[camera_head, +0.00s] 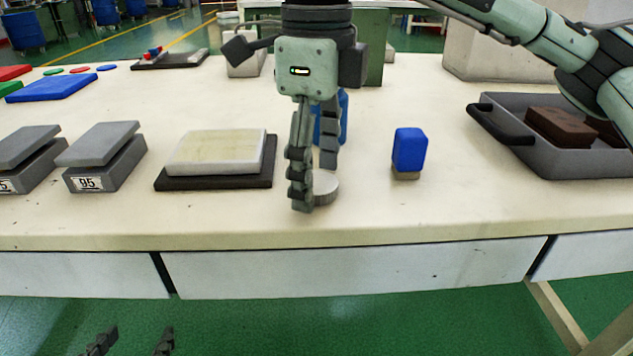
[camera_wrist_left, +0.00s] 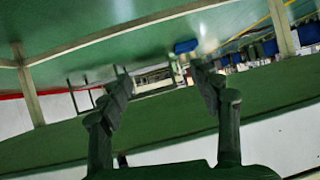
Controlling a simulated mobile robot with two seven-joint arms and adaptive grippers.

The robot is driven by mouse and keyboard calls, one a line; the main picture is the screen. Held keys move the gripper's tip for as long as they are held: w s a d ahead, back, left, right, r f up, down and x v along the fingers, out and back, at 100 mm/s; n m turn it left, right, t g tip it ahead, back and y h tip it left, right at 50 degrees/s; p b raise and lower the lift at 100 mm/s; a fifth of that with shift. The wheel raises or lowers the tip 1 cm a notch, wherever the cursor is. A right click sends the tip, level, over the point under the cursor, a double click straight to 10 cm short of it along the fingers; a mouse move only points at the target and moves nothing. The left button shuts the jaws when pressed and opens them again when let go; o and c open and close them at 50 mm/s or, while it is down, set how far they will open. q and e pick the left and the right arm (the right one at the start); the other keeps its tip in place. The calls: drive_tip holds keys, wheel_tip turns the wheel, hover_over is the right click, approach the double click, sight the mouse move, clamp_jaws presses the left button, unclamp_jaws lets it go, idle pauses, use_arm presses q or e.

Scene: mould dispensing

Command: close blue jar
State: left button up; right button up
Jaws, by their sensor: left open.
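A blue jar (camera_head: 343,112) stands on the table behind my right gripper (camera_head: 314,187), which hides most of it, including whether its top is covered. My right gripper points down over the table in front of the jar. A round grey-beige disc, perhaps the lid (camera_head: 328,188), is at its fingertips, partly covered by the near finger. I cannot tell whether the fingers grip the disc or only stand around it. My left gripper (camera_head: 133,343) is low at the bottom left, below the table edge, open and empty. Its spread fingers also show in the left wrist view (camera_wrist_left: 160,85).
A blue block with a brown base (camera_head: 409,150) stands right of the disc. A grey tray (camera_head: 510,165) with brown blocks is at the right. The table's front edge lies between my grippers.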

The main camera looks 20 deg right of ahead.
use_arm(q)
drive_tip(key=shift+a, duration=0.15)
use_arm(e)
drive_tip(key=c, duration=0.6)
drive_tip(key=shift+r, duration=0.6)
drive_tip(key=r, duration=0.1)
drive_tip(key=a+r, duration=0.1)
drive_tip(key=r, duration=0.1)
drive_tip(key=shift+s+a+r, duration=0.1)
drive_tip(key=shift+r, duration=0.2)
use_arm(q)
drive_tip(key=s+a+f+g+y+p, duration=0.1)
drive_tip(key=s+a+f+g, duration=0.1)
drive_tip(key=s+a+f, duration=0.1)
drive_tip(key=shift+a+f+n+g+y, duration=0.3)
drive_tip(key=shift+f, duration=0.1)
use_arm(e)
drive_tip(key=a+r, duration=0.2)
drive_tip(key=a, duration=0.1)
drive_tip(key=s+a+r, duration=0.1)
drive_tip(key=a+r, duration=0.1)
drive_tip(key=a, duration=0.2)
drive_tip(key=s+a+r, duration=0.1)
drive_tip(key=a+r, duration=0.1)
drive_tip(key=a, duration=0.1)
drive_tip(key=shift+s+a+r, duration=0.1)
drive_tip(key=shift+a, duration=0.05)
